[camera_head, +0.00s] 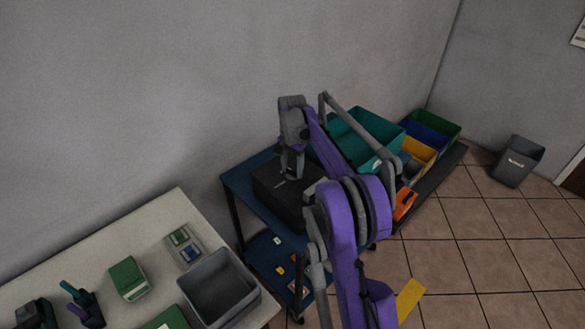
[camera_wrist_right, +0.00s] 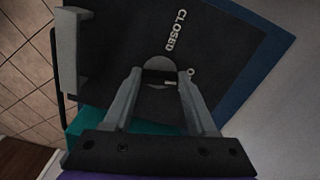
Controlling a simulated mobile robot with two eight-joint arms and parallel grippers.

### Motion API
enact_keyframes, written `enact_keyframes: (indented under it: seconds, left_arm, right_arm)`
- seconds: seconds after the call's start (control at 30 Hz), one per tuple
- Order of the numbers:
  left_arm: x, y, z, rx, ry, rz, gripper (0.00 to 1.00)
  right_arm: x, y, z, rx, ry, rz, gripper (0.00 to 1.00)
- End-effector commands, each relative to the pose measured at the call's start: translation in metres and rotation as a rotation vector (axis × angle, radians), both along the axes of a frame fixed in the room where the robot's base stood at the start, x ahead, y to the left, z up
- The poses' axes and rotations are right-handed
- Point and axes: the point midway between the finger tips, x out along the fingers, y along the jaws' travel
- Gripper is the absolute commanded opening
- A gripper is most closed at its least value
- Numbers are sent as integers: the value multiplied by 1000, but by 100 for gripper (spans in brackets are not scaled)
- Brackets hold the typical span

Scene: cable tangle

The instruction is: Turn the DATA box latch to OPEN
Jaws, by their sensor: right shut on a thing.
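The DATA box is a dark box (camera_head: 268,190) on the blue cart. In the right wrist view, its dark face (camera_wrist_right: 120,35) carries the white word CLOSED (camera_wrist_right: 181,28) and part of another white word, its O visible beside the right finger. A round grey latch (camera_wrist_right: 160,63) with a dark bar and a small white mark lies between my fingers. My right gripper (camera_head: 290,176) reaches down onto the box from above. Its fingers in the wrist view (camera_wrist_right: 160,76) are shut on the latch. The white mark points toward the partly hidden word, not toward CLOSED. My left gripper is out of view.
The blue cart (camera_head: 238,186) stands against the wall, with small items on its lower shelf. Teal (camera_head: 345,142), yellow and other bins sit to its right. A pale table (camera_head: 150,222) with a grey tray (camera_head: 218,288) is at the left.

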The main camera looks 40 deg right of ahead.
Motion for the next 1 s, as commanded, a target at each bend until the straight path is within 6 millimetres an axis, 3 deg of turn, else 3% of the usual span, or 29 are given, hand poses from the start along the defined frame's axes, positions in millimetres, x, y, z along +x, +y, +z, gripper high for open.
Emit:
enact_keyframes:
  seconds: [0.4, 1.0]
  left_arm:
    - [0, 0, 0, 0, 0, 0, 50]
    - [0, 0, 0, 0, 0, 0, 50]
  right_arm:
    - [1, 0, 0, 0, 0, -214, 2]
    - [1, 0, 0, 0, 0, -254, 2]
